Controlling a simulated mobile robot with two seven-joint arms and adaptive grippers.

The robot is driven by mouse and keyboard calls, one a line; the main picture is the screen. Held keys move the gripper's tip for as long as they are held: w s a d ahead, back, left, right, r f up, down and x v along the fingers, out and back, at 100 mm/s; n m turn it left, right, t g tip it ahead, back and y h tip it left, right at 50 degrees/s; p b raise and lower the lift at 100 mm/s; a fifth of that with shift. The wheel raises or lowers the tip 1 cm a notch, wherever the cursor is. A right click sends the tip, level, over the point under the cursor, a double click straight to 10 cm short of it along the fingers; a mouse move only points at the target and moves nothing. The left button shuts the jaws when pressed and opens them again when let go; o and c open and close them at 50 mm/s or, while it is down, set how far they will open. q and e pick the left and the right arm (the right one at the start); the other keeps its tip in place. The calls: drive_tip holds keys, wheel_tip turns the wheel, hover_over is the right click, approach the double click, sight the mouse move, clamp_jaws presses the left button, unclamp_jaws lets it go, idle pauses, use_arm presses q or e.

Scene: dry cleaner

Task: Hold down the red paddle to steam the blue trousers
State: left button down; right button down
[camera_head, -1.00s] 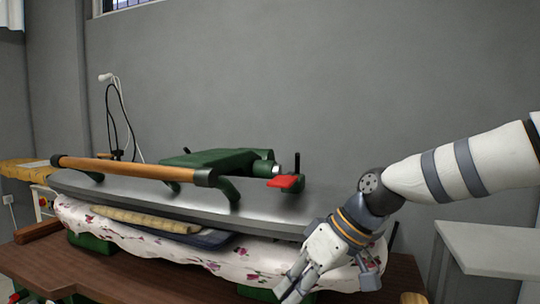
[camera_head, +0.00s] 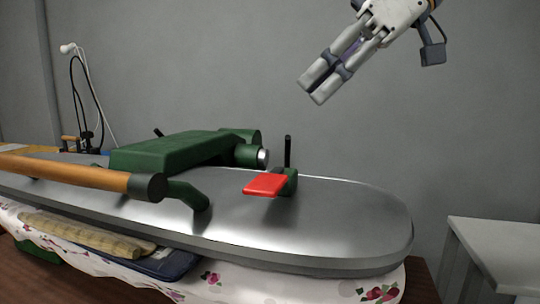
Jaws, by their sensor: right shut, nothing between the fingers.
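The red paddle (camera_head: 266,185) sticks out from a green mount on top of the metal press head, near its right end. The press head (camera_head: 300,225) is lowered over the flowered padded board (camera_head: 235,282). The dark blue trousers (camera_head: 165,264) show at the edge between head and board, left of the paddle; most of them is hidden. My right gripper (camera_head: 320,90) is shut and empty, in the air above and to the right of the paddle, clear of it, with its fingers pointing down-left. My left gripper is out of view.
A wooden handle bar (camera_head: 70,174) runs along the front of the press at left. A green housing (camera_head: 175,152) and a thin black upright lever (camera_head: 288,151) stand on the head. A white table (camera_head: 495,238) is at right. A beige folded cloth (camera_head: 85,234) lies beside the trousers.

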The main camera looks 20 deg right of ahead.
hover_over(272, 181)
wheel_tip(272, 181, down, 7)
drive_tip(key=shift+f, duration=0.15)
drive_tip(key=shift+s+f, duration=0.1)
drive_tip(key=shift+f, duration=1.75)
